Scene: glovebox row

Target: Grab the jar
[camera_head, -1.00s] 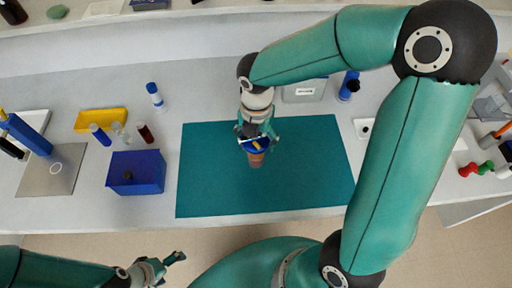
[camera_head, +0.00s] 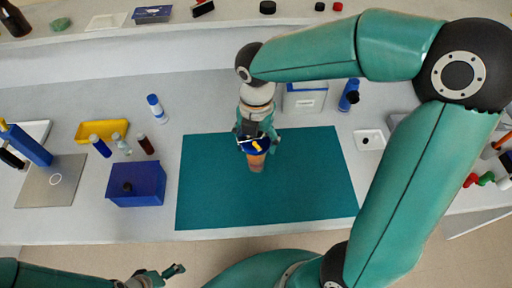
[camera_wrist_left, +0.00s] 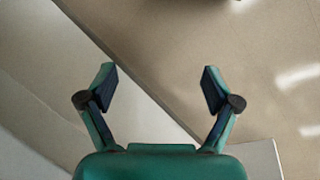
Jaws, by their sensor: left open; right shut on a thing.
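The jar (camera_head: 256,162) is orange-brown with a blue top and shows over the teal mat (camera_head: 210,205) in the head view. My right gripper (camera_head: 254,143) is shut on it near the top, with the fingers at its sides. I cannot tell whether the jar's base touches the mat. My left gripper (camera_head: 168,273) is open and empty at the bottom of the head view, off the bench's front edge. Its two spread fingers also show in the left wrist view (camera_wrist_left: 158,80), with nothing between them.
A blue box (camera_head: 136,190) stands left of the mat. Several small bottles, one a brown vial (camera_head: 146,144), and a yellow tray (camera_head: 101,130) are behind it. A white container (camera_head: 304,101) and a blue bottle (camera_head: 349,95) stand behind the mat. The mat around the jar is clear.

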